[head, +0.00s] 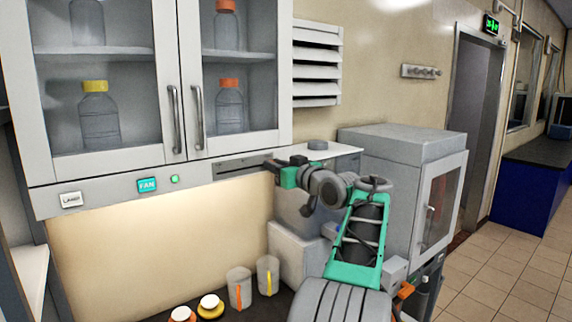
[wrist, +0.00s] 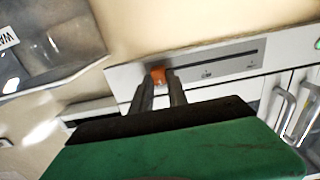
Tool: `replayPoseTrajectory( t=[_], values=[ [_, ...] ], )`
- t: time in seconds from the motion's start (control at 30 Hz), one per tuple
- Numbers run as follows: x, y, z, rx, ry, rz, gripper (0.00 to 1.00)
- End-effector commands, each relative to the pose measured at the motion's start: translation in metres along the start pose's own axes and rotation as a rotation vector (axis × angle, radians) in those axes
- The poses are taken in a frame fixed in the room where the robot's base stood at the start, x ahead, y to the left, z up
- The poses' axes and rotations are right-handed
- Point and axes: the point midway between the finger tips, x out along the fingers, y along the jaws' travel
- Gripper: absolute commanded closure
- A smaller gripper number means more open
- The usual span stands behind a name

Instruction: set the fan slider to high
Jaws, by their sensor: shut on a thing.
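The fan slider's orange knob (wrist: 158,75) sits at the left end of its dark slot in the wrist view. The slot panel (wrist: 225,61) carries small marks too small to read. My gripper (wrist: 160,86) is shut on the knob, with one finger on each side. In the head view, the slot (head: 240,164) runs along the strip under the cabinet, and my gripper (head: 270,165) is at its right end. The knob is hidden there by the gripper.
A teal FAN button (head: 147,185) and a green light (head: 175,179) are left of the slot, with a white button (head: 71,199) beyond. Cabinet doors with handles (head: 174,119) are above.

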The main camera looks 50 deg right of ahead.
Motion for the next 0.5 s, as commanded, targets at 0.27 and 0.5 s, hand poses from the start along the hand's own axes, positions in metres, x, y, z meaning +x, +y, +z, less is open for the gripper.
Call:
replayPoseTrajectory(
  t=[0.27,0.5],
  values=[
    [0.0047,-0.0019,-0.0013,-0.002,0.003,-0.013,1.0],
    [0.0034,0.0006,-0.0018,-0.002,0.003,-0.008,0.74]
  ],
)
